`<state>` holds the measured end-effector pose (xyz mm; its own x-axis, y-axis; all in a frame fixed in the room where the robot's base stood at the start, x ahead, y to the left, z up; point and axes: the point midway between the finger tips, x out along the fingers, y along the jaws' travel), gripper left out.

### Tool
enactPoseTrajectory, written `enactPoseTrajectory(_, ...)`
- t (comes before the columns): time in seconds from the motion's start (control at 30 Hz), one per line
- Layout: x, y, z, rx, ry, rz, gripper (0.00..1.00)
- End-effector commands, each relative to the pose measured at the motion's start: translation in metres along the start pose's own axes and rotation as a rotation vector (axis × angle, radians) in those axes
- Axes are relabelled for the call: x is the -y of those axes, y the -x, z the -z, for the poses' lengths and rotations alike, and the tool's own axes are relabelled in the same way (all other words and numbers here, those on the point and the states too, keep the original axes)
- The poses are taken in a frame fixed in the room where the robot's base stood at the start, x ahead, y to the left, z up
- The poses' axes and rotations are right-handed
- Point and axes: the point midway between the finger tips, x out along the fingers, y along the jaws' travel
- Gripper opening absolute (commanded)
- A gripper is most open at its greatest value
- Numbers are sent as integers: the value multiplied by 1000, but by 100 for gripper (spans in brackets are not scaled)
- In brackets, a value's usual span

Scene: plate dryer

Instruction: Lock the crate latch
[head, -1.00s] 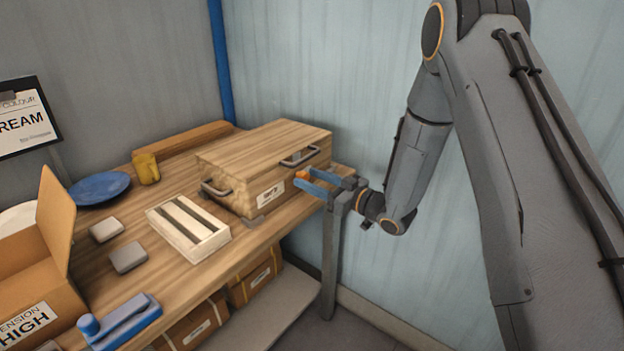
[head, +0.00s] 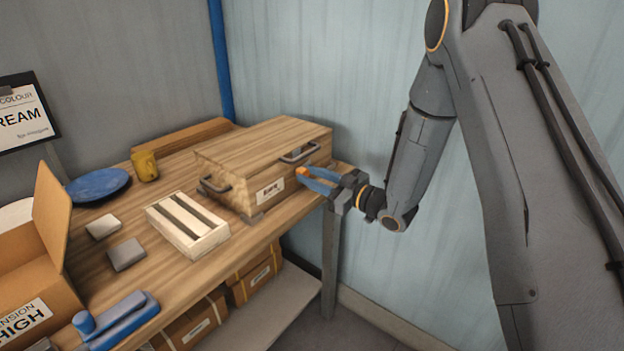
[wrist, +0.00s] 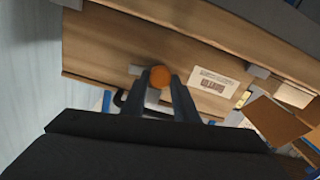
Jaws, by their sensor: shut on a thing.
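The wooden crate (head: 262,165) stands on the workbench, its lid down, with a metal handle on its left side and another near its right end. An orange latch knob (head: 302,172) is at the crate's front face, right of the white label. My gripper (head: 318,181), with blue fingers, reaches in from the right and is shut on the knob. In the wrist view the orange knob (wrist: 160,77) sits between the fingertips, in front of the crate's wooden face (wrist: 110,55). The rest of the latch is mostly hidden by the fingers.
A slatted white block (head: 188,222), two grey blocks, a blue plate (head: 98,185) and a yellow mug (head: 145,166) are left of the crate. An open cardboard box (head: 40,250) and a blue tool (head: 118,322) are at the front left. The wall is close behind.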

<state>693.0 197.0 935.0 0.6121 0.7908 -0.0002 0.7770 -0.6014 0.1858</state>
Motion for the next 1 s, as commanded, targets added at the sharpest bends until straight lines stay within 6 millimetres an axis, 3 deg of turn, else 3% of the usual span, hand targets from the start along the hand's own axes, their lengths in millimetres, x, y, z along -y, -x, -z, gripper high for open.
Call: enactPoseTrajectory(1.0, 3, -1, -4, -1, 958, 1, 5)
